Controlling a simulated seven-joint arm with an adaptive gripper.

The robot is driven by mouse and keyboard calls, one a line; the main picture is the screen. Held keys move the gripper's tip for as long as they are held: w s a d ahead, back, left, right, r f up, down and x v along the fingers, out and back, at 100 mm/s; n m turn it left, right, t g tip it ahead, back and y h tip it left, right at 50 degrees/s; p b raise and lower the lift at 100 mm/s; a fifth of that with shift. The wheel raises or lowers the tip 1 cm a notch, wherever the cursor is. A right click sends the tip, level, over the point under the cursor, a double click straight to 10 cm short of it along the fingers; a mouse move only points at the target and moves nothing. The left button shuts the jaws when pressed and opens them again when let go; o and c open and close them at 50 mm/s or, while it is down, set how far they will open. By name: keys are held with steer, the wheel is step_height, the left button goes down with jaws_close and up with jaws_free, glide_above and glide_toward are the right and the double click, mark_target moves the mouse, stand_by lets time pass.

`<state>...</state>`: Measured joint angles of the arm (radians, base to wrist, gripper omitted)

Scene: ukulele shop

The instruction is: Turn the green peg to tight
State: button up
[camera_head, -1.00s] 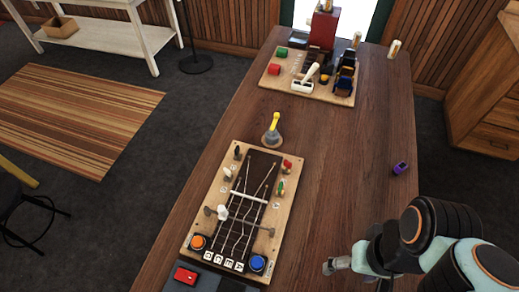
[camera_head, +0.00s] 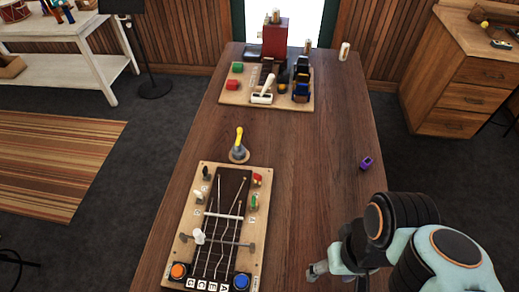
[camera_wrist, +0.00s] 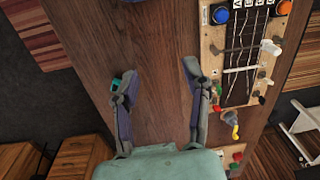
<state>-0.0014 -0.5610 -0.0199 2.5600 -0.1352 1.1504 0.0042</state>
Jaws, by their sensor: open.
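The green peg (camera_head: 254,201) stands on the right edge of the wooden board (camera_head: 206,167), just below a red peg (camera_head: 257,180). In the wrist view the green peg (camera_wrist: 218,89) shows small at the board's left edge, partly hidden beside the right finger. My gripper (camera_head: 318,271) is to the right of the board, above the table and apart from the peg. In the wrist view my gripper (camera_wrist: 158,68) is open, with bare table between its fingers. Any marking for tight is too small to read.
A white lever (camera_head: 198,236) and orange (camera_head: 179,271) and blue (camera_head: 241,282) buttons are on the board. A yellow-handled tool (camera_head: 239,146) stands behind it. A purple object (camera_head: 366,162) sits near the table's right edge. Another board (camera_head: 240,98) is farther back. The table's middle right is clear.

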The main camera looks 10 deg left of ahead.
steer(key=w+r+m+t, duration=0.3)
steer(key=w+r, duration=0.1)
steer(key=w, duration=0.8)
steer(key=n+g, duration=0.2)
steer(key=g, duration=0.1)
glide_above(254, 199)
steer(key=shift+h, duration=0.4)
step_height(254, 199, down, 18)
steer(key=shift+f, duration=3.15)
jaws_close()
